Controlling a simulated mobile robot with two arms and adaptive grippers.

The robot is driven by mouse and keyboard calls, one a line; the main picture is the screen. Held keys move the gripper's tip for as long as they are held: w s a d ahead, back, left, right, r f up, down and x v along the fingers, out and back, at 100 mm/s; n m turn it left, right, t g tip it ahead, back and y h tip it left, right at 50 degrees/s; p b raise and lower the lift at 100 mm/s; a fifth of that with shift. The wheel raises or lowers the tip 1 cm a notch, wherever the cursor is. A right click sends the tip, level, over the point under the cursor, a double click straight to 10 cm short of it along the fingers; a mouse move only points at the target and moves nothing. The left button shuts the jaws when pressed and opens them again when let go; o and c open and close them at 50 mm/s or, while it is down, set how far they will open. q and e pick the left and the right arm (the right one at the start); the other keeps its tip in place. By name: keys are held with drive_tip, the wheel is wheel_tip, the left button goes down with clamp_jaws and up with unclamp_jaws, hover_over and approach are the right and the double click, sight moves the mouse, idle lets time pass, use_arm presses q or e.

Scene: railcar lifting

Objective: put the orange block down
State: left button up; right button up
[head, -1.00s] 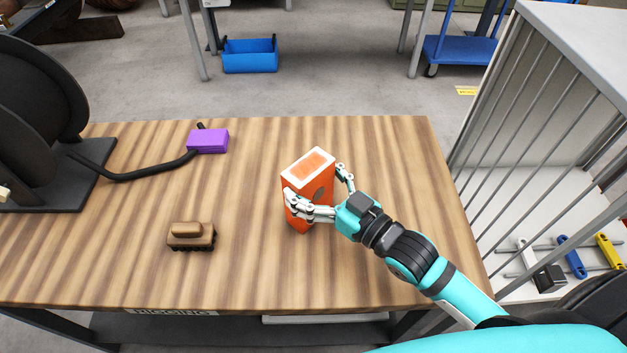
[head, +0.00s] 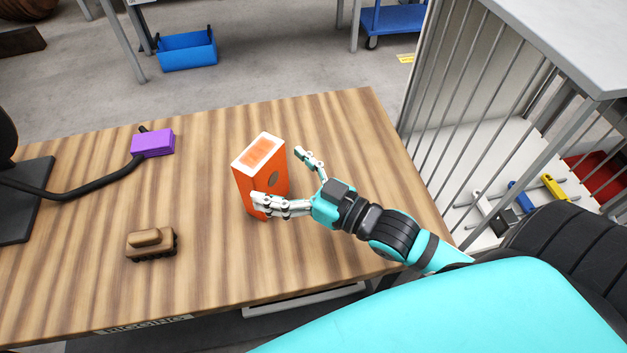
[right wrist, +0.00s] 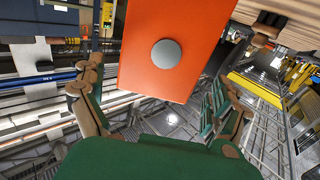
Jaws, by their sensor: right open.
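The orange block (head: 262,178) stands upright on the wooden table, with a pale rim around its orange top and a grey disc on the side facing my right gripper. My right gripper (head: 282,178) is open beside the block, its fingers spread at the block's right side and front. In the right wrist view, the orange block (right wrist: 172,30) fills the upper middle, with the open right gripper's fingers (right wrist: 160,105) apart on either side. Whether a finger still touches it is hard to tell. My left gripper is not in view.
The wooden table (head: 210,250) also holds a brown brush-like object (head: 150,243) and a purple box (head: 153,142) on a black cable. A barred white cabinet (head: 500,110) stands to the right. A blue bin (head: 187,50) is on the floor behind. The table's middle is mostly clear.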

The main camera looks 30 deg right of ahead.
drive_tip(key=v, duration=0.8)
drive_tip(key=shift+s+b, duration=0.15)
drive_tip(key=shift+b, duration=0.2)
